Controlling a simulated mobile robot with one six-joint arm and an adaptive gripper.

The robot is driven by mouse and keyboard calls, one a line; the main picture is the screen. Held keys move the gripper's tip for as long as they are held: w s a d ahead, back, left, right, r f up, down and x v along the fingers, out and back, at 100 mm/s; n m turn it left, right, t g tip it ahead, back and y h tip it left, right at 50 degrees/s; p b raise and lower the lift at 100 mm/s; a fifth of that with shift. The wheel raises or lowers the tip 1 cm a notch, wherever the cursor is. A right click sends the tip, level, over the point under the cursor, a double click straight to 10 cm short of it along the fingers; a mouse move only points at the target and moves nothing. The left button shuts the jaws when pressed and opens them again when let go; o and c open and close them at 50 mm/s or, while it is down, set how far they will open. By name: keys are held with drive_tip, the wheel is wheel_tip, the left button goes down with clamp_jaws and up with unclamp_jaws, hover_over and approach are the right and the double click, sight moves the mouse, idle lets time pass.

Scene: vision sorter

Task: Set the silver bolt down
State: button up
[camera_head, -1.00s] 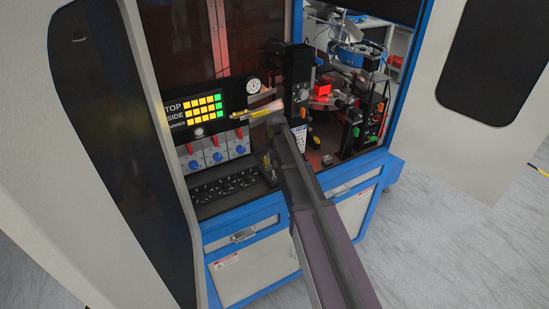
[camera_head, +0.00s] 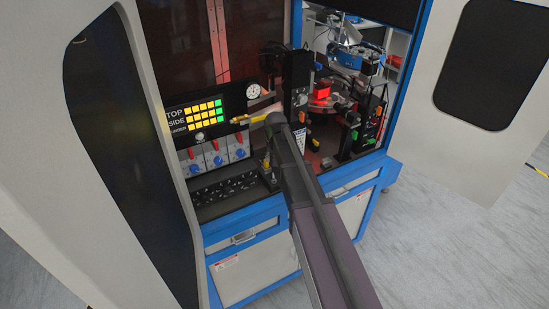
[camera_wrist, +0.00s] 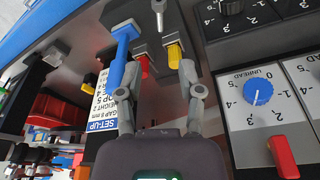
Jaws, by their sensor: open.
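In the wrist view my gripper (camera_wrist: 160,68) is open, its two grey fingers apart with nothing gripped between them. A slim silver, bolt-like piece (camera_wrist: 159,8) stands ahead of the fingertips at the top edge. It is partly cut off, and I cannot be sure it is the silver bolt. It looks apart from both fingers. In the head view my own arm covers the gripper, and I cannot make out the bolt there.
A blue-handled tool (camera_wrist: 120,55) is close by the left finger. Yellow (camera_wrist: 174,55) and red (camera_wrist: 142,66) pieces lie ahead. A panel with a blue knob (camera_wrist: 258,91) and red lever (camera_wrist: 284,157) is at right. A label (camera_wrist: 115,108) is at left.

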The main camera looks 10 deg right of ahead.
drive_tip(key=shift+s, duration=0.1)
drive_tip(key=s+g, duration=0.2)
drive_tip(key=s, duration=2.4)
drive_tip(key=shift+s+d+f+n+g, duration=0.2)
drive_tip(key=shift+n+g, duration=0.1)
drive_tip(key=shift+n, duration=0.1)
